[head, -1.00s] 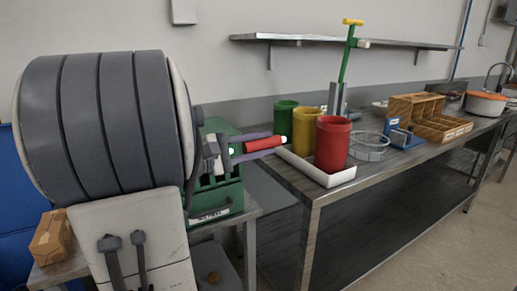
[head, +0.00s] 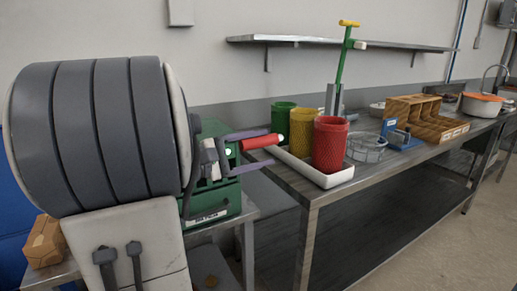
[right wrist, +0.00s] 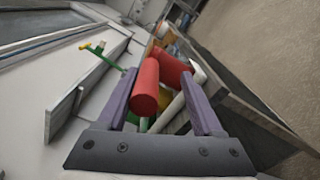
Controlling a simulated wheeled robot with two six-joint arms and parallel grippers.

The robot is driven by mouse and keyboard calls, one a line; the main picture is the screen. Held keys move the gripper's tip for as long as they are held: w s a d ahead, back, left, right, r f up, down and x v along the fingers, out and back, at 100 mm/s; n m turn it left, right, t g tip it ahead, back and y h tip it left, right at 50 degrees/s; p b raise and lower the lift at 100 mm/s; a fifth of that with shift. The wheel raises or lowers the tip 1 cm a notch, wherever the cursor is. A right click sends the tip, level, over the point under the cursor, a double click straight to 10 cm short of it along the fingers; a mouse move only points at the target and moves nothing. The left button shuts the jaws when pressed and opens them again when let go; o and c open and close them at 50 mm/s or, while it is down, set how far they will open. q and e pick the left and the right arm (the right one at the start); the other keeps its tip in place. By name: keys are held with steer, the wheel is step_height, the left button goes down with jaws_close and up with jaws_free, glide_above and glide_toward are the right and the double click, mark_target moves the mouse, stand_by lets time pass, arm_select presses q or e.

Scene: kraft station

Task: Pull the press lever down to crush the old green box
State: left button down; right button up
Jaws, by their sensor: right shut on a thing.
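The green press (head: 212,203) stands on a metal stand left of the bench, partly hidden by a large grey ribbed form in front. Its lever has a red handle (head: 262,142) pointing right. My right gripper (head: 270,147) has its purple fingers on either side of this handle and is shut on it. In the right wrist view the red handle (right wrist: 146,88) lies between the fingers, close to the left one. I cannot tell the old green box apart from the green press. My left gripper is not in view.
A wire basket (head: 367,148), a blue device (head: 398,135) and a wooden organizer (head: 425,117) stand farther along the bench. A brown box (head: 45,242) sits at the left.

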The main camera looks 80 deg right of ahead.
steer(key=v, duration=1)
steer(key=shift+w+a, duration=0.15)
stand_by(0.4)
